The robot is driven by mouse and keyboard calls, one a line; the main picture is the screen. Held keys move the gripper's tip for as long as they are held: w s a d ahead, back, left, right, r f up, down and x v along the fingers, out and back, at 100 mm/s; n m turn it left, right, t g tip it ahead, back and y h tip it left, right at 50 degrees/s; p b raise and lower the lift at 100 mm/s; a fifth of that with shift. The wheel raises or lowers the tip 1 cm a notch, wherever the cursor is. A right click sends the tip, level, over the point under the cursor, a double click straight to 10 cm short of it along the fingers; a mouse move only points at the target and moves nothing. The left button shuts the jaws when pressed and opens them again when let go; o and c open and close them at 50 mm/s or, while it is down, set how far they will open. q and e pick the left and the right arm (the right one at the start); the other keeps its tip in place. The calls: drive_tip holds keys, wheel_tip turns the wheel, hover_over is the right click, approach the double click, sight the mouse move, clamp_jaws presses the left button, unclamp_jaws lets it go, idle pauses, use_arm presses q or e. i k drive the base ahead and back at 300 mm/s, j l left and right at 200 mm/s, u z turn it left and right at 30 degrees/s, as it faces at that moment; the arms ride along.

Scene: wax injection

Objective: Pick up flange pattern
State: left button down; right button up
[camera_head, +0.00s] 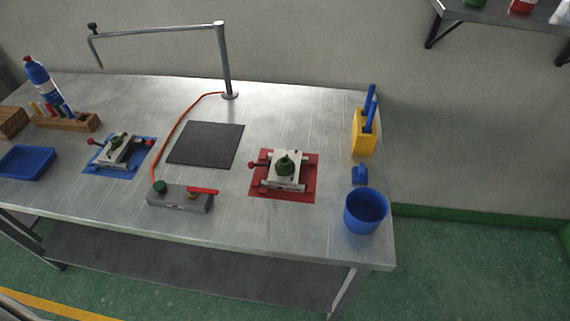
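No piece can be surely identified as the flange pattern. A green round piece with a small knob (285,164) sits on top of the metal mold (291,182) on the red mat (309,195). A smaller green piece (116,140) sits on the metal mold (124,152) on the blue mat (127,171). Each mold has a red-knobbed handle at its left side. Whether either green piece is a pattern or part of its mold cannot be told. Neither of my grippers is in view.
The metal table (290,232) also bears a dark square mat (206,145), a grey block with a red lever (180,198), a blue tray (27,162), a wooden rack (66,122), a blue cup (365,211) and a yellow holder (363,134). A metal post arm (224,60) rises at the back.

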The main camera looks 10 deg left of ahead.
sight(284, 166)
drive_tip(key=k+l+u, duration=0.1)
drive_tip(key=l+u, duration=0.3)
drive_tip(key=l, duration=0.85)
